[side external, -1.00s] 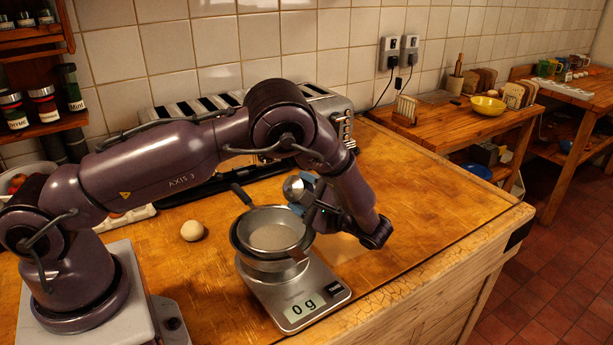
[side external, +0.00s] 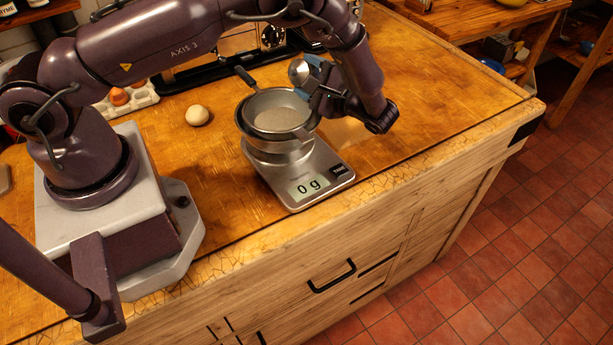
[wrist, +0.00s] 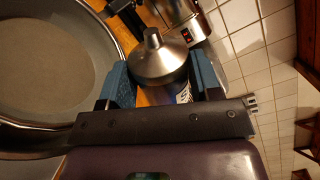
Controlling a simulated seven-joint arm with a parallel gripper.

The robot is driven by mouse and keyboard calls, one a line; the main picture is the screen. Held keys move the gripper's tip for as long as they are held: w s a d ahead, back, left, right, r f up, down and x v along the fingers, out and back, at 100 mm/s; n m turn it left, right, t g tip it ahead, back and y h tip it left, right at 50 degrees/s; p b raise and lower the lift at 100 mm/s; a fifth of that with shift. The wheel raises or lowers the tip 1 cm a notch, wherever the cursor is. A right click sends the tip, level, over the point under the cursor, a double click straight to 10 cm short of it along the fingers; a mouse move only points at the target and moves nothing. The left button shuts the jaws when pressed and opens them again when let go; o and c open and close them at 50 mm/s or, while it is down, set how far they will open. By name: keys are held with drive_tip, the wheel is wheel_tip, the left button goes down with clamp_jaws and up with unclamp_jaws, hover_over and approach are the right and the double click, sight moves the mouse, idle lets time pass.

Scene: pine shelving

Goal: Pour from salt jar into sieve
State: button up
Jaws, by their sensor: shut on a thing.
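The salt jar shows its metal cone top (side external: 299,72) in the side view. In the wrist view its conical metal top (wrist: 160,58) and part of a blue, lettered body show between my blue fingers. My gripper (wrist: 162,78) is shut on the jar; in the side view my gripper (side external: 316,80) holds it by the sieve's far right rim. The jar looks tilted, its top pointing left; the exact angle is unclear. The sieve (side external: 278,122) rests over a metal bowl (side external: 280,157) on a scale (side external: 316,168) reading 0 g. The sieve's mesh (wrist: 45,70) fills the wrist view's left side. No falling salt shows.
A pale round ball (side external: 197,115) lies on the worktop left of the sieve. An egg tray (side external: 140,100) and a toaster (side external: 235,50) stand behind. The worktop right of my gripper is clear; its front edge (side external: 390,182) runs close to the scale.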

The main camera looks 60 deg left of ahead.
idle(0.3)
drive_tip(key=shift+n, duration=0.3)
drive_tip(key=shift+w+r+n, duration=0.1)
drive_tip(key=shift+r+n, duration=0.05)
drive_tip(key=shift+n, duration=0.25)
idle(0.5)
drive_tip(key=shift+r+n, duration=0.15)
drive_tip(key=shift+n, duration=0.35)
drive_tip(key=shift+n, duration=0.3)
